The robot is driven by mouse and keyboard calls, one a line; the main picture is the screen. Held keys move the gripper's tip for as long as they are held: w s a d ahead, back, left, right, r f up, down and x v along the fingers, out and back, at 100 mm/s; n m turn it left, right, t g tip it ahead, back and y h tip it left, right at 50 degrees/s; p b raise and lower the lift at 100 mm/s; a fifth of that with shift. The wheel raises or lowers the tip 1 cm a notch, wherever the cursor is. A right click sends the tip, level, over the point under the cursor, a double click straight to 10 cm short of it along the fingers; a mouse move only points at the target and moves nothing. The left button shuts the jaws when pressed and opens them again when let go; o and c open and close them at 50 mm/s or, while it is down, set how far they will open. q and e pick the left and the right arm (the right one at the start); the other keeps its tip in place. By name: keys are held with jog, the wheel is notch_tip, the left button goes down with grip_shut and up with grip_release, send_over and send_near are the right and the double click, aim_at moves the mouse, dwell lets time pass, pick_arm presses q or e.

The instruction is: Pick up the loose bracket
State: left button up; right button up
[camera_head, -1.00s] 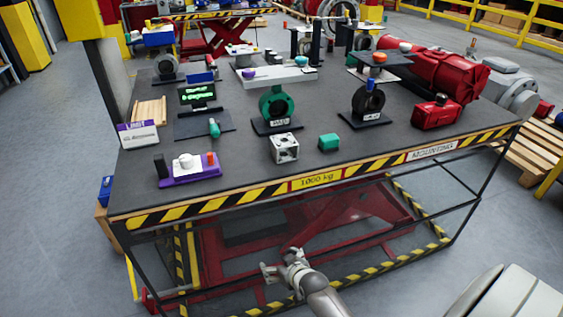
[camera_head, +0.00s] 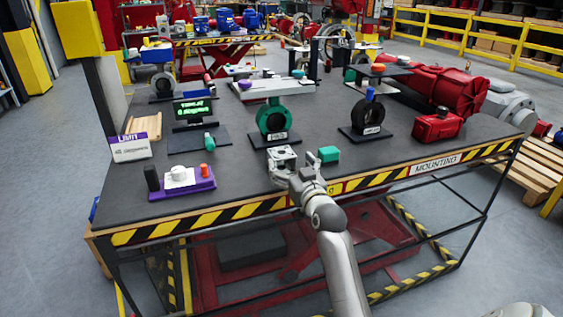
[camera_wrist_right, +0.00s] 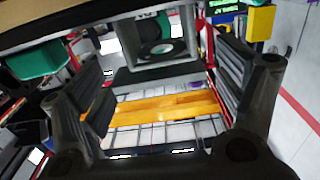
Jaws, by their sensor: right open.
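The loose bracket (camera_head: 282,156), a grey metal block with a round hole, stands on the front edge area of the dark table (camera_head: 245,178). My right gripper (camera_head: 299,172) is open at the table's front edge, just in front of the bracket. In the right wrist view the bracket (camera_wrist_right: 153,76) shows at the top middle, between the two spread fingers (camera_wrist_right: 165,90). I cannot tell whether either finger touches it. My left gripper is not in view.
A green block (camera_head: 329,154) sits close to the right of the bracket. A purple tray (camera_head: 182,190) with small parts stands at the front left. Flanged valves on black stands, one green (camera_head: 273,114) and one black (camera_head: 368,112), are behind. Striped tape marks the table edge.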

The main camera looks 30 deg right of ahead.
jog(key=shift+x, duration=3.4)
jog(key=shift+a+f, duration=0.15)
jog(key=shift+a, duration=0.05)
jog(key=shift+c, duration=0.4)
jog(key=c, duration=1.2)
jog(key=shift+c, duration=0.9)
jog(key=shift+r, duration=0.6)
notch_tip(320, 180, up, 2)
jog(key=shift+r, duration=0.15)
jog(key=s+r, duration=0.9)
jog(key=s, duration=0.5)
jog(key=shift+d+r, duration=0.25)
jog(key=shift+r, duration=0.05)
